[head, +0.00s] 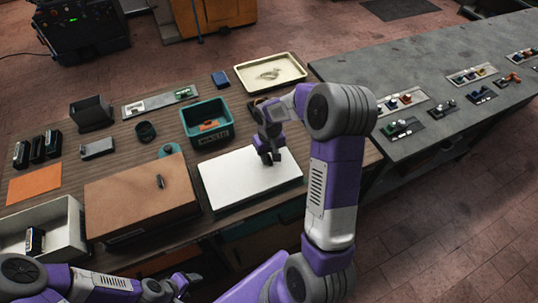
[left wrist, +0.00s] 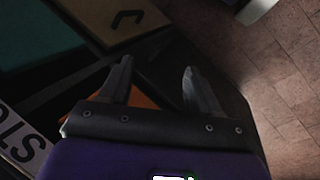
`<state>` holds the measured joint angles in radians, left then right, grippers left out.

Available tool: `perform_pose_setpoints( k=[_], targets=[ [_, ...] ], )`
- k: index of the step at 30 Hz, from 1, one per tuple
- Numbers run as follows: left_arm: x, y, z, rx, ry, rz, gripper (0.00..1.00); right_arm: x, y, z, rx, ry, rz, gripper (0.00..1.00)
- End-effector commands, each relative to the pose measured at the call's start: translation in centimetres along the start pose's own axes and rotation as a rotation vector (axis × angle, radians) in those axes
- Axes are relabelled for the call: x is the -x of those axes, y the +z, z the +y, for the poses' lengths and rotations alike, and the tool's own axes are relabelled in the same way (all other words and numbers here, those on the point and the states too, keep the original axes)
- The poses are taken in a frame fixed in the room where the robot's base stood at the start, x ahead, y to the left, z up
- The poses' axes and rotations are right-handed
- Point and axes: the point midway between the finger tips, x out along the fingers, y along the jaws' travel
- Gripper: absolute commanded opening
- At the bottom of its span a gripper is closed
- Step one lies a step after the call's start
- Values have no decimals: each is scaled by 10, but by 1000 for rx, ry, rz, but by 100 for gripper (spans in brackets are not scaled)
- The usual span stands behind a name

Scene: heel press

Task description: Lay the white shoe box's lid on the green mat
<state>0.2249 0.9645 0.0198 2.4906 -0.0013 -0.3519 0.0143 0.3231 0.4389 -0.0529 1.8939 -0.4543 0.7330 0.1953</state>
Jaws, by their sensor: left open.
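A flat white rectangular top (head: 247,181), which looks like the shoe box's lid, lies level at the table's front right. I cannot tell how much of the box is under it. My right gripper (head: 270,157) points down at the lid's back right part; whether it touches, and whether its fingers are open, is unclear. My left gripper (head: 190,281) is low before the table's front edge, below the brown box. In the left wrist view its fingers (left wrist: 156,75) are apart with nothing between them. I cannot make out a green mat for certain.
A brown box with a dark handle (head: 137,197) stands left of the white lid. Behind are a teal bin (head: 207,122), a cream tray (head: 270,73) and an orange sheet (head: 35,184). A grey bench (head: 440,75) stands right. A pale bin (head: 62,222) is front left.

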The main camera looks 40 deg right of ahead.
Motion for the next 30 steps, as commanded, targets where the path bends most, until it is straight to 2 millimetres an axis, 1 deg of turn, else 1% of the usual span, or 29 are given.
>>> perform_pose_setpoints(
  k=[9, 13, 17, 24, 27, 30],
  targets=[
    [1, 0, 0, 0, 0, 0, 62, 1, 0, 0, 0, 0, 0, 38],
    [4, 0, 2, 0, 0, 0, 62, 9, -1, 0, 0, 0, 3, 38],
    [6, 0, 2, 0, 0, 0, 62, 31, -1, 0, 1, 1, 7, 38],
    [11, 0, 4, 0, 0, 0, 62, 84, -1, 0, 1, 0, 6, 38],
    [13, 1, 5, 0, 0, 0, 62, 102, -1, 0, 1, 0, 5, 38],
    [14, 1, 5, 0, 0, 0, 62, 114, -1, 0, 1, 0, 4, 38]
  ],
)
